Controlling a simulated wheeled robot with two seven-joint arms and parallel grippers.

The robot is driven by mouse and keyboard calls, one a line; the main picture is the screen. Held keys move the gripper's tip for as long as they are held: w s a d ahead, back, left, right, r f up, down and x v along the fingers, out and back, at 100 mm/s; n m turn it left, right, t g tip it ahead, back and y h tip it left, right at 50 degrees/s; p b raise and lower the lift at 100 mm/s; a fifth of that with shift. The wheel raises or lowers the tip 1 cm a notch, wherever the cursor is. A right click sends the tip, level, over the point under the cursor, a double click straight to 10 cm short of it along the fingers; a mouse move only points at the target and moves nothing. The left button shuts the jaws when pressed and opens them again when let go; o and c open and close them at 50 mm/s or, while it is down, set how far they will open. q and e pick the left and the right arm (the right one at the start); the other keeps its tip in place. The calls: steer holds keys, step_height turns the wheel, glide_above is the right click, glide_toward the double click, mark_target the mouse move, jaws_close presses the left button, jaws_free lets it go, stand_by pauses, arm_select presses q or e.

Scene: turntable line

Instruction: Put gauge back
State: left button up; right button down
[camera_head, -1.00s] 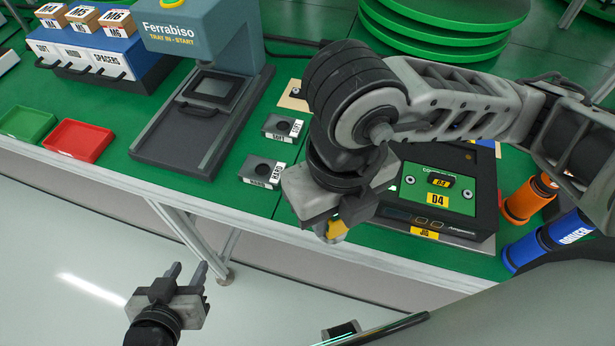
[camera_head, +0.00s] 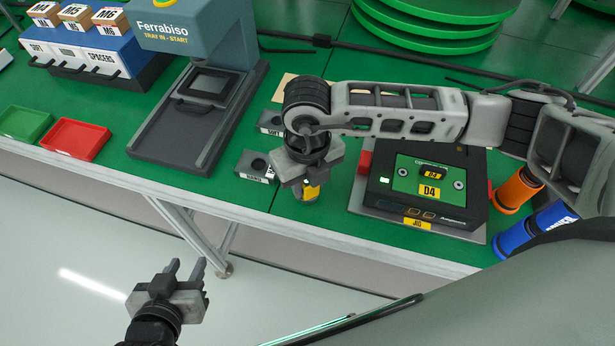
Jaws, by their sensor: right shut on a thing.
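My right gripper (camera_head: 308,182) is shut on a small yellow-and-grey piece, which I take to be the gauge (camera_head: 311,193). Most of the gauge is hidden by the gripper. It hangs over the green table, just right of a dark holder block (camera_head: 249,168) with a round hole and a white label. A second such block (camera_head: 269,122) sits behind it, partly covered by my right arm. I cannot tell whether the gauge touches the table. My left gripper (camera_head: 186,269) is open and empty, over the floor in front of the table.
A black jig unit (camera_head: 385,190) with a green D4 plate stands to the right. The Ferrabiso press (camera_head: 190,130), red tray (camera_head: 75,139) and green tray (camera_head: 22,124) are on the left. Green discs (camera_head: 430,30) are stacked behind.

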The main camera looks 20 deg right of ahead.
steer(key=shift+f+b, duration=0.25)
steer(key=shift+b, duration=0.05)
steer(key=c, duration=1.1)
jaws_free()
steer(key=shift+r, duration=0.1)
step_height(320, 180, up, 12)
steer(key=shift+r, duration=0.15)
